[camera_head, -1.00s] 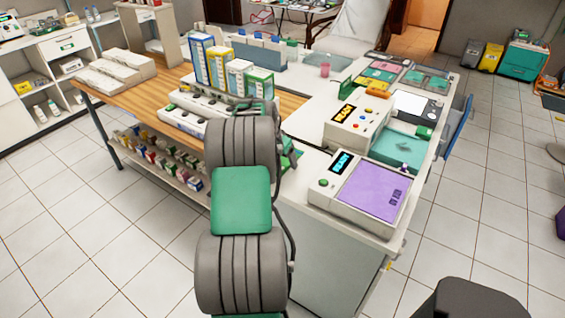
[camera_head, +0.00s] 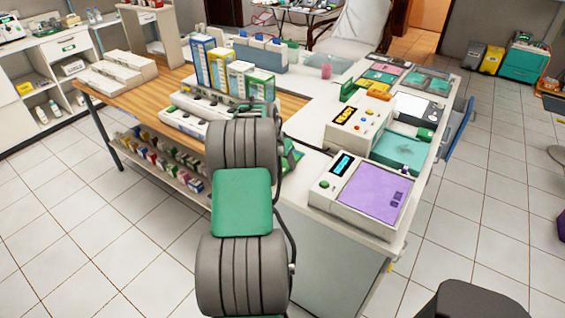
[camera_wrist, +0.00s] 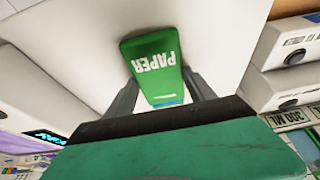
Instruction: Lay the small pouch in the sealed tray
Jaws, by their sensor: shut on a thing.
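In the wrist view, my gripper (camera_wrist: 160,95) is shut on a small green pouch (camera_wrist: 155,60) marked "PAPER". The pouch sticks out beyond the fingers above a pale surface; I cannot tell whether it touches it. In the head view, my arm hides most of the gripper, and only a green and dark part (camera_head: 292,156) shows beside the arm. Several shallow coloured trays (camera_head: 383,75) lie at the back right of the white counter. I cannot tell which one is the sealed tray.
Two white machines with lit displays stand on the counter, one with a purple top (camera_head: 372,190), the other (camera_head: 358,128) beside a teal panel (camera_head: 402,150). Upright boxes (camera_head: 228,68) and a white rack (camera_head: 190,112) stand left of my arm.

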